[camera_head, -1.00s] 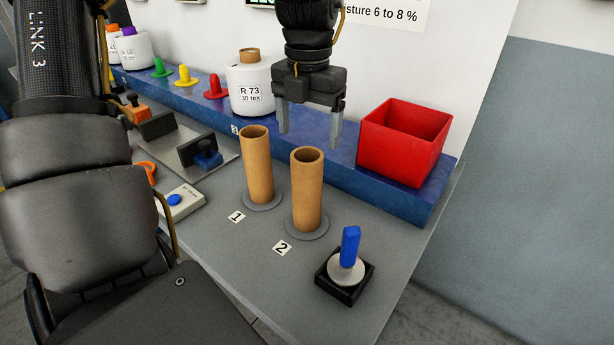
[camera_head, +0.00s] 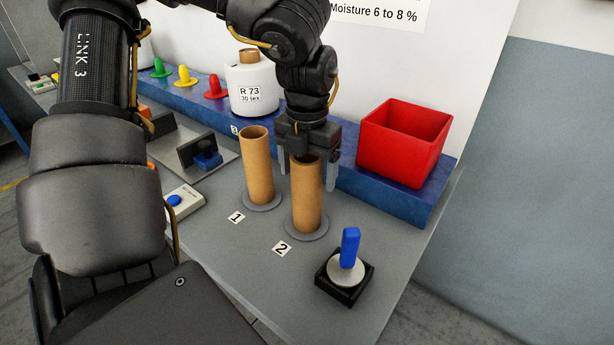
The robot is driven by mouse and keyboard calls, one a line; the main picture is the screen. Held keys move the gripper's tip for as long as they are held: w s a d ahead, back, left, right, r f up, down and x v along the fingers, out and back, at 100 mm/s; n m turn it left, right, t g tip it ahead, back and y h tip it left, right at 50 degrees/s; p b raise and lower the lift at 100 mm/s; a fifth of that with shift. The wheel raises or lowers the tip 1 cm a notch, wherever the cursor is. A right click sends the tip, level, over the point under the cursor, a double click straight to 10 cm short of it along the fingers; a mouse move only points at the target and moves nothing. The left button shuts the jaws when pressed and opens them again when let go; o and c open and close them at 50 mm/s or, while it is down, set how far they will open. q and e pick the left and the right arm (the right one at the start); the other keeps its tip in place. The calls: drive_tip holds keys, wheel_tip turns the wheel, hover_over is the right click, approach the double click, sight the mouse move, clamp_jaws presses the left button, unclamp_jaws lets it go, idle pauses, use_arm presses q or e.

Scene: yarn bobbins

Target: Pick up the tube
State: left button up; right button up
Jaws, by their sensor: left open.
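Two brown cardboard tubes stand upright on round grey bases on the grey table. Tube 1 (camera_head: 257,170) is at the left, and tube 2 (camera_head: 306,200) is at the right, nearer me. My left gripper (camera_head: 307,178) points down over tube 2. Its fingers are open and spread to the left and right of the tube's upper part. Its body hides the tube's top rim. I cannot tell whether the fingers touch the tube. My right gripper is not in view.
A blue ledge (camera_head: 390,200) behind the tubes carries a red box (camera_head: 405,143) and a white bobbin (camera_head: 252,90). Number labels lie before the tubes.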

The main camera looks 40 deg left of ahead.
use_arm(q)
drive_tip(key=c, duration=1.3)
wheel_tip(320, 180, up, 10)
